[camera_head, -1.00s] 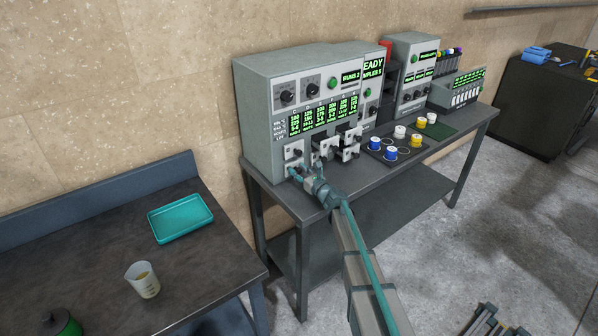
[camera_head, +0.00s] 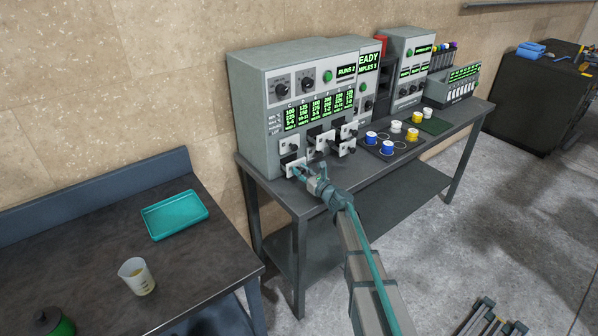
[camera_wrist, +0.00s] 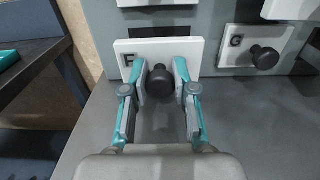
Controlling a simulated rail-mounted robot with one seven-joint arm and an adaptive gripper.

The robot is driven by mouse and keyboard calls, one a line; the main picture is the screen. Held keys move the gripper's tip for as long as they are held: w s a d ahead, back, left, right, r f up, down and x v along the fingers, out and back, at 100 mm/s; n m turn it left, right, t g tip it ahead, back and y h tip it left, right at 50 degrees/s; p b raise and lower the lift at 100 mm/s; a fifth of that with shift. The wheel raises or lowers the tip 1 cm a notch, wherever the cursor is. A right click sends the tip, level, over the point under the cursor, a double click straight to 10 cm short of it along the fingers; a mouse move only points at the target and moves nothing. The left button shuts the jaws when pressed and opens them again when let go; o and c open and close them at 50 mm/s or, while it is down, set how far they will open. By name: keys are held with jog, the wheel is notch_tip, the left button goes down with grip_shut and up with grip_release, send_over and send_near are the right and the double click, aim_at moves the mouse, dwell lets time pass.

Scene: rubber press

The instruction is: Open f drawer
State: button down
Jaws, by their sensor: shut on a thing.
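The F drawer (camera_wrist: 125,48) has a white front marked "F" and a round black knob (camera_wrist: 159,82). In the head view its white front (camera_head: 290,161) is low at the left of the grey machine. My gripper (camera_wrist: 160,86) has a finger on each side of the knob and is shut on it. The fingertips are close to the drawer front. In the head view my gripper (camera_head: 299,174) partly hides this drawer.
The G drawer (camera_wrist: 251,50) with its black knob is just right of F. Another white drawer front (camera_wrist: 158,31) is above. The dark bench (camera_head: 305,205) below is clear near my gripper. A tray of pucks (camera_head: 380,153) lies farther right.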

jog(key=c, duration=0.9)
grip_release()
jog(key=v, duration=1.2)
